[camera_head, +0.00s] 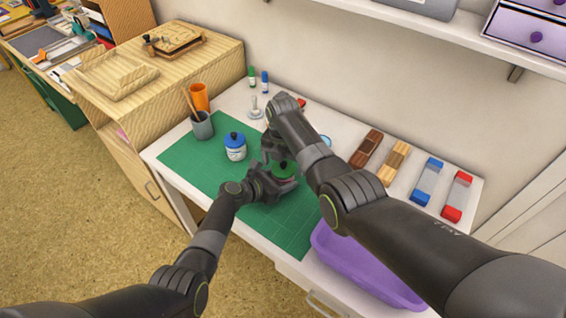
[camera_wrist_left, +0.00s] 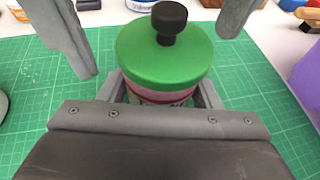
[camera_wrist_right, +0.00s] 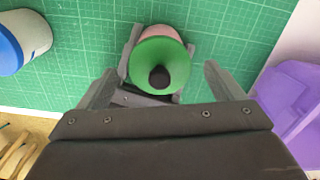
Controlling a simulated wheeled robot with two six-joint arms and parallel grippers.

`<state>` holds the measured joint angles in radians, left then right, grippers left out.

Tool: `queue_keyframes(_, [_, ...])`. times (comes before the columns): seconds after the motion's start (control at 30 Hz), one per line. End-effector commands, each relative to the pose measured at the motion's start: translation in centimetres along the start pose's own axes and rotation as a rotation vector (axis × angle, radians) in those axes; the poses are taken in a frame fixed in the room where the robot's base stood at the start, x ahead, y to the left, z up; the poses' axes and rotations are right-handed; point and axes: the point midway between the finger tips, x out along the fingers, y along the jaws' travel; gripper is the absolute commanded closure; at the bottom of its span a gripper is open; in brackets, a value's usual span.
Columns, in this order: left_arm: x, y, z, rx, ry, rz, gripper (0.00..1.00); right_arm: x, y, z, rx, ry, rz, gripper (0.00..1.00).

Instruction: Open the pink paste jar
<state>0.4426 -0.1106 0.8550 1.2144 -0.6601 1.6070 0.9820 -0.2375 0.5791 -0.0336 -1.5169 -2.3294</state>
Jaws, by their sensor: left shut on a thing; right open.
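The pink paste jar (camera_head: 284,170) stands on the green mat, with a green lid and a black knob on top. In the left wrist view its pinkish body (camera_wrist_left: 160,96) shows under the lid (camera_wrist_left: 150,52). My left gripper (camera_head: 268,184) is shut around the jar's body from the near side. My right gripper (camera_head: 277,157) is open above the jar. In the right wrist view the lid (camera_wrist_right: 158,68) and its knob (camera_wrist_right: 159,77) lie between the open right fingers, with a gap on both sides. The lid sits on the jar.
A blue-lidded jar (camera_head: 235,148) and a grey cup (camera_head: 202,126) with brushes stand left on the mat (camera_head: 190,160). A purple bin (camera_head: 355,262) is at the near right. Wooden, blue and red blocks lie along the wall. The mat's near part is clear.

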Motion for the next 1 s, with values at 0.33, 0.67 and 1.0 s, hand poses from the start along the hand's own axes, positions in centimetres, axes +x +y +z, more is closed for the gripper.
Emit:
queue_keyframes(0.33, [-0.01,0.01,-0.05,0.000,0.001,0.000,0.83,-0.03,0.00,0.02,0.000,0.000,0.000,0.45])
queue_keyframes(0.67, [-0.01,0.01,-0.05,0.000,0.001,0.000,0.83,-0.07,0.00,0.02,0.000,0.000,0.000,0.66])
queue_keyframes(1.0, [-0.01,0.01,-0.05,0.000,0.001,0.000,0.83,-0.07,0.00,0.02,0.000,0.000,0.000,0.66])
